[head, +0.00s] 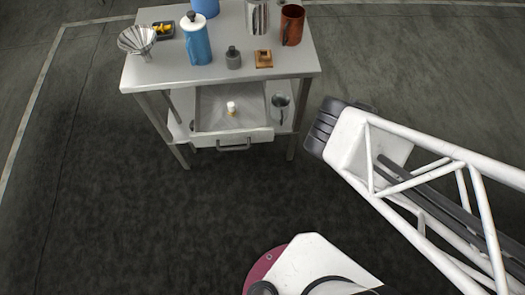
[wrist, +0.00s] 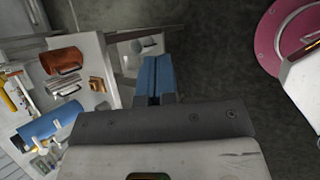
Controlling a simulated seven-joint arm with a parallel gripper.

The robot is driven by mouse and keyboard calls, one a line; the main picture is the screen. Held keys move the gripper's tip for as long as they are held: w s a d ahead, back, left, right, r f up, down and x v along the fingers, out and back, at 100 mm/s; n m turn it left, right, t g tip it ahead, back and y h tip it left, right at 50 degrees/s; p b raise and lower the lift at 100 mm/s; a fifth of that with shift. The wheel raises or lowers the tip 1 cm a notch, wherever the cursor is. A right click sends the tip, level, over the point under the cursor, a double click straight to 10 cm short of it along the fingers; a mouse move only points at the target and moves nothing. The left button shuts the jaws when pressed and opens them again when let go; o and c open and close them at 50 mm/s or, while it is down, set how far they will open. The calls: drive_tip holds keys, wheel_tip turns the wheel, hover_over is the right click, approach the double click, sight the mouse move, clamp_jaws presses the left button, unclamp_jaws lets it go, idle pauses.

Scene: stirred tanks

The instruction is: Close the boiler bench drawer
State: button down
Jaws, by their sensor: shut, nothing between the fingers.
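The boiler bench (head: 270,70) is a grey metal table at the top of the head view. Its drawer (head: 205,108) is pulled out under the top, with a pale front (head: 250,135) and a bar handle (head: 233,148). A small white and yellow bottle (head: 232,108) stands in the drawer. My gripper (wrist: 157,75) shows in the wrist view with blue fingers together and nothing between them. It is beside the bench's edge, apart from it. In the head view the fingers cannot be made out; my arm's dark end is right of the bench.
The bench top holds a blue flask (head: 196,42), a metal funnel (head: 137,40), a brown mug (head: 292,25), a grey weight-like bottle (head: 233,58) and a wooden block (head: 263,58). The dark floor (head: 120,200) before the bench is clear.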

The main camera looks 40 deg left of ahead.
drive_tip(key=s+a+f+n+g+y, duration=0.1)
drive_tip(key=s+a+f+n+y, duration=0.1)
drive_tip(key=s+a+f+n, duration=0.5)
drive_tip(key=s+a+f+n+g+y, duration=0.1)
drive_tip(key=s+a+f+n+y, duration=0.2)
drive_tip(key=s+a+f+n, duration=0.4)
drive_tip(key=s+n, duration=0.4)
drive_tip(key=shift+s+a+f+y, duration=0.15)
drive_tip(key=shift+s+a+y, duration=0.15)
drive_tip(key=shift+s+a, duration=0.1)
drive_tip(key=shift+w, duration=0.1)
drive_tip(key=w+a+r+x, duration=0.1)
drive_tip(key=x, duration=1.2)
drive_tip(key=shift+w+a+r, duration=0.15)
drive_tip(key=shift+r, duration=0.1)
drive_tip(key=shift+a, duration=0.1)
